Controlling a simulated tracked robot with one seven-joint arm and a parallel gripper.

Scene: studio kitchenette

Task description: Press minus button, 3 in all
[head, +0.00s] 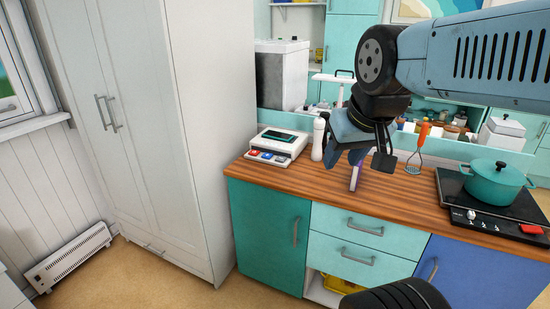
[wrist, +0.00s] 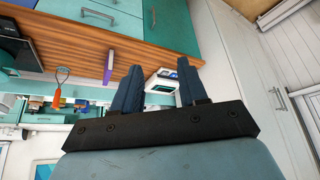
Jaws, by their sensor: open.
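A white device (head: 278,145) with a dark display and a row of blue and red buttons stands at the left end of the wooden counter. The button marks are too small to read, so I cannot tell which one is minus. My gripper (head: 357,155) is over the counter, to the right of the device and apart from it. In the wrist view my gripper (wrist: 159,65) shows two spread blue fingers with nothing between them. The device (wrist: 164,85) shows beyond them, upside down and partly hidden by the fingers.
A white bottle (head: 319,139) stands right beside the device. A purple upright object (head: 354,178) is under my gripper, with an orange-handled whisk (head: 422,134) to its right. A teal pot (head: 495,184) sits on the hob (head: 459,197). A tall white cupboard (head: 150,120) stands left of the counter.

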